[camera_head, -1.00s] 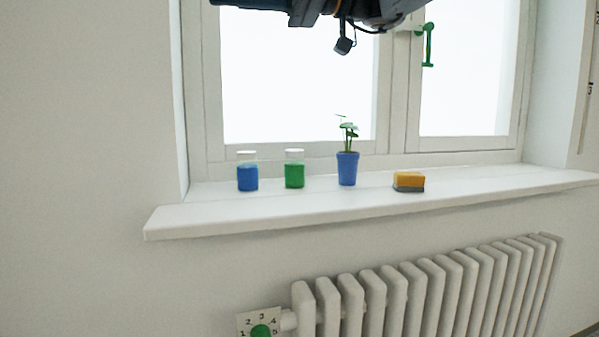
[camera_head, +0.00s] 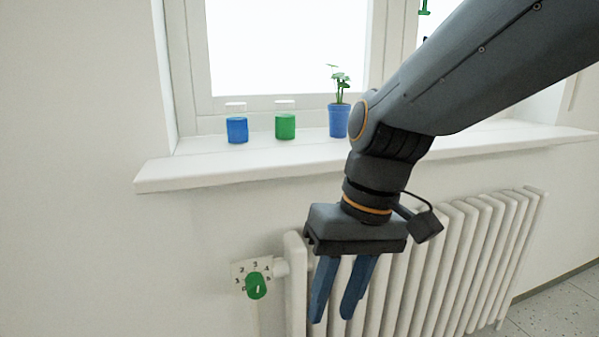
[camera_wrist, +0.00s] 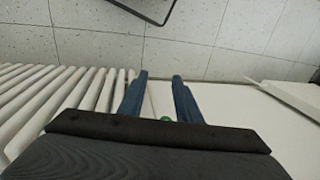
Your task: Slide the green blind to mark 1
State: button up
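No green blind shows in the head or wrist view. My gripper (camera_head: 333,312) points down in front of the left part of the radiator, with its two blue fingers apart and nothing between them. The open fingers also show in the wrist view (camera_wrist: 160,82). A green dial knob (camera_head: 256,286) on a white plate with numbers (camera_head: 240,268) is to the left of my fingers, apart from them. A bit of green, likely the knob (camera_wrist: 166,119), shows between the fingers in the wrist view. A green window handle (camera_head: 425,6) is partly cut off at the top.
The white windowsill (camera_head: 220,173) holds a blue jar (camera_head: 237,129), a green jar (camera_head: 285,126) and a potted plant (camera_head: 339,120).

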jog(key=s+d+f+h, duration=0.2)
jog(key=d+f, duration=0.2)
jog(key=d, duration=0.1)
jog(key=d+r+m+p, duration=0.3)
jog(key=d+r+p, duration=0.6)
jog(key=p, duration=1.1)
notch_tip(320, 180, up, 2)
jog(key=shift+s+d+r+m, duration=0.15)
jog(key=shift+s+d+m, duration=0.05)
jog(key=shift+m, duration=0.2)
